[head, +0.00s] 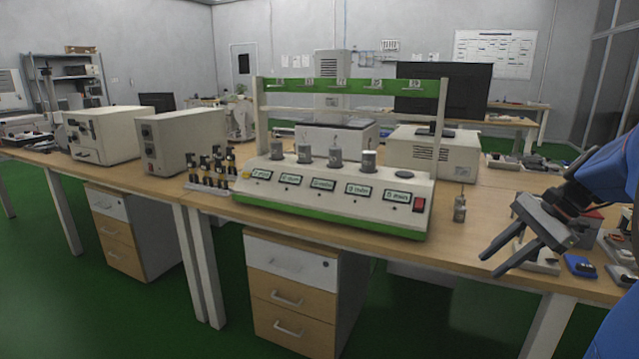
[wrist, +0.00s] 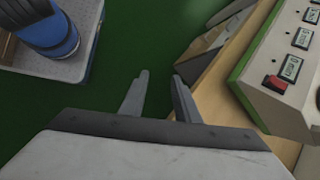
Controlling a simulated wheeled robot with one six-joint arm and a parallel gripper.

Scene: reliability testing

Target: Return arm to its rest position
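My gripper (head: 490,265) is at the right in the head view, in front of the table's front edge and pointing down to the left. Its two grey fingers are apart with nothing between them. In the wrist view my gripper (wrist: 160,85) is also open and empty, with green floor behind the fingertips. My blue arm comes in from the right edge of the head view.
A white and green test station (head: 330,200) stands on the wooden table (head: 470,245), left of my gripper. A small metal weight (head: 459,209) stands beside it. Small parts, including a blue one (head: 580,265), lie near my gripper. Drawers (head: 290,290) stand below.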

